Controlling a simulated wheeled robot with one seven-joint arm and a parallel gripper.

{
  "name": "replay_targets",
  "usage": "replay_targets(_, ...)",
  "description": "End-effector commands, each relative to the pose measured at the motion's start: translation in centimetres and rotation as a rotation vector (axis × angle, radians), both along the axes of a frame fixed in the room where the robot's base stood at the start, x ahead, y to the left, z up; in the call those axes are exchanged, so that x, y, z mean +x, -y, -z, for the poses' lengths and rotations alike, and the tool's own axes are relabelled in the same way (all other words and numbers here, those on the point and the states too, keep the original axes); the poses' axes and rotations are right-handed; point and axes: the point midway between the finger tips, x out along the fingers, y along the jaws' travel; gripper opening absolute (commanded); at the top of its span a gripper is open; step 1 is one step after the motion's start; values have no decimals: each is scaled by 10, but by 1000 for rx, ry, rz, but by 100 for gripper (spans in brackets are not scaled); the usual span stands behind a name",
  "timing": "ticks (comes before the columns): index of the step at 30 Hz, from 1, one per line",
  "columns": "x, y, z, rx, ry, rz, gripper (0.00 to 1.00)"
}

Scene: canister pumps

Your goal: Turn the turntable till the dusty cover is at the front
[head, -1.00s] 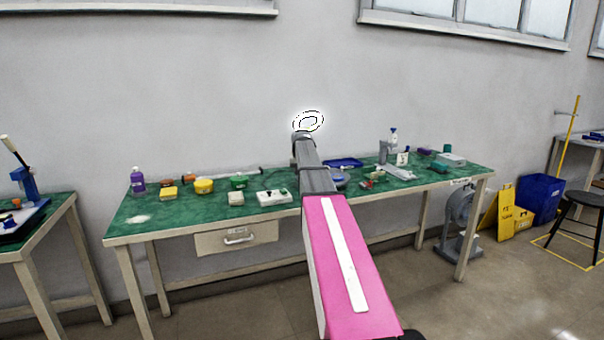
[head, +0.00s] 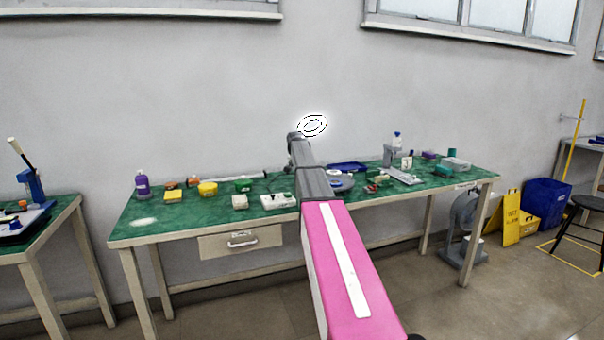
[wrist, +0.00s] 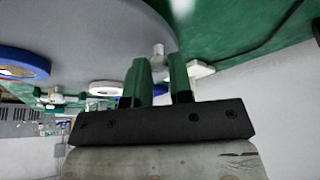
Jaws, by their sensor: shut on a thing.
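The grey turntable (wrist: 85,35) fills the upper left of the wrist view. A pale upright peg (wrist: 158,52) stands at its rim. My gripper (wrist: 160,70) has its two green fingers around this peg and is shut on it. I cannot tell which cover is dusty. In the head view, part of the turntable (head: 341,183) shows just right of my arm; my arm hides the rest and my gripper.
The green bench (head: 160,232) holds a purple bottle (head: 142,185), a yellow tub (head: 208,188) and a white box (head: 277,201) left of my arm. A blue tray (head: 348,167) and a grey stand (head: 388,156) are to its right. Bare bench lies at the front left.

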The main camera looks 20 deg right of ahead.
Motion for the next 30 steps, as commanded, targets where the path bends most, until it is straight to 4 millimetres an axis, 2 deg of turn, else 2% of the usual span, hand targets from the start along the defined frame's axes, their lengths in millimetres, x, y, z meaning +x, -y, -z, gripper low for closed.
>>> replay_targets(6, 6, 2, -1, -1, 3, 39, 0)
replay_targets(23, 7, 3, -1, -1, 3, 55, 0)
replay_targets(24, 7, 3, -1, -1, 3, 54, 27)
replay_targets(26, 7, 3, -1, -2, 2, 54, 46)
replay_targets(30, 7, 3, -1, -1, 1, 54, 46)
